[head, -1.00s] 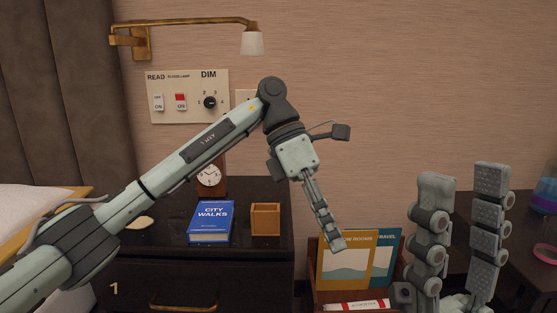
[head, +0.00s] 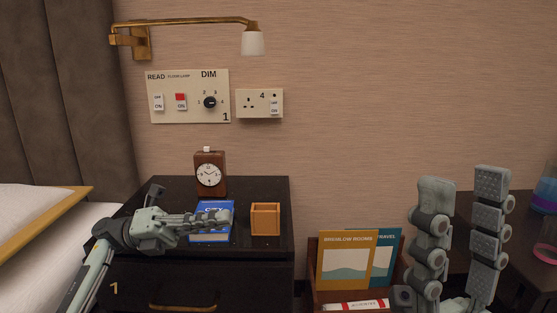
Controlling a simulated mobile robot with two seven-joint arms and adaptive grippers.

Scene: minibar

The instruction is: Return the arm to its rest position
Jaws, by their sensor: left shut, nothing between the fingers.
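My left gripper (head: 222,217) is low at the left, with its arm coming up from the bottom left. Its fingers are shut with nothing between them and point right. They lie across the view of the blue book (head: 222,237) on the dark nightstand (head: 270,190) and hide part of its cover. I cannot tell whether the fingers touch the book. My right gripper (head: 463,235) stands at the lower right with its two fingers upright and wide apart, empty.
A wooden clock (head: 210,174) and a small wooden box (head: 265,219) stand on the nightstand. A switch panel (head: 187,96), a socket plate (head: 259,104) and a brass lamp (head: 190,23) are on the wall. A rack with brochures (head: 346,260) stands right of the nightstand. The bed is at left.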

